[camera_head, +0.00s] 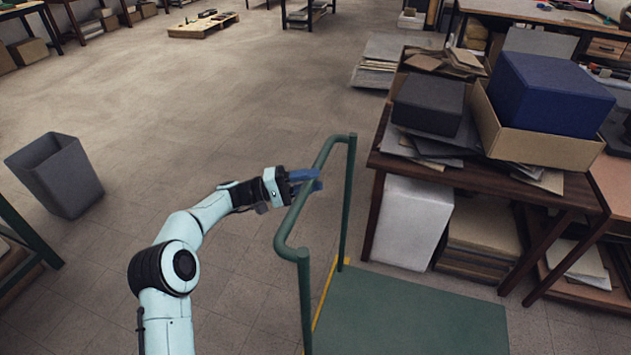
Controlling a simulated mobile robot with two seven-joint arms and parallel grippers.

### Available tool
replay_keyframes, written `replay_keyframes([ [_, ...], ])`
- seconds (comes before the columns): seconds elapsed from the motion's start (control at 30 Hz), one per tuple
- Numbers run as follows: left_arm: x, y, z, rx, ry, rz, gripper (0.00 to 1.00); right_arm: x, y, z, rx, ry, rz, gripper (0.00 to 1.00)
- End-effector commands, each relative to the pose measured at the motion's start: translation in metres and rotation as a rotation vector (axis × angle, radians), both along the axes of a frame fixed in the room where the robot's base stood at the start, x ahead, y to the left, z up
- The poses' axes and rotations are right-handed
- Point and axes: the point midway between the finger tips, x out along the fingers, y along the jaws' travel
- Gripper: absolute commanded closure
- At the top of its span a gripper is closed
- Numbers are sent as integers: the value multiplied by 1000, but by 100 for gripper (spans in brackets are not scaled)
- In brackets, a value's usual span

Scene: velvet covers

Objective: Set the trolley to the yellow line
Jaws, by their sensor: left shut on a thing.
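The trolley (410,312) is a green flat platform with a raised green tube handle at its left end. My left gripper (306,181) is at the upper part of the handle (325,151), its blue fingers shut around the tube. A yellow line (325,290) shows on the floor along the platform's left edge, by the handle posts. The platform hides what lies under it, and the near end of the trolley is cut off by the picture's bottom edge. My right gripper is not in view.
A brown table (480,180) with a blue box (548,92) and a dark box (429,103) stands just behind the trolley on the right. A white block (410,222) sits below it. A grey bin (57,175) stands at the left. Open floor stretches behind the handle.

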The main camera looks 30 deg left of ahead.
Motion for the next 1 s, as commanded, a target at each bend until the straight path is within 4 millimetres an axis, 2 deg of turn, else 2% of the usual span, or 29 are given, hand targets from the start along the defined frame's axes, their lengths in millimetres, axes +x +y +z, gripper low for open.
replay_keyframes([
  [0.3,-1,1,0,0,0,-2,100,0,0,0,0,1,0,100],
  [0.33,-1,0,0,0,0,-2,62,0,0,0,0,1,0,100],
  [0.37,-1,0,0,0,0,-2,52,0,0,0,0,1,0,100],
  [0.4,-1,0,0,0,0,-2,47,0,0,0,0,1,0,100],
  [0.77,-4,5,-1,1,1,0,47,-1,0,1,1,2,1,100],
  [1.0,-30,39,-9,1,2,5,47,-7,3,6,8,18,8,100],
])
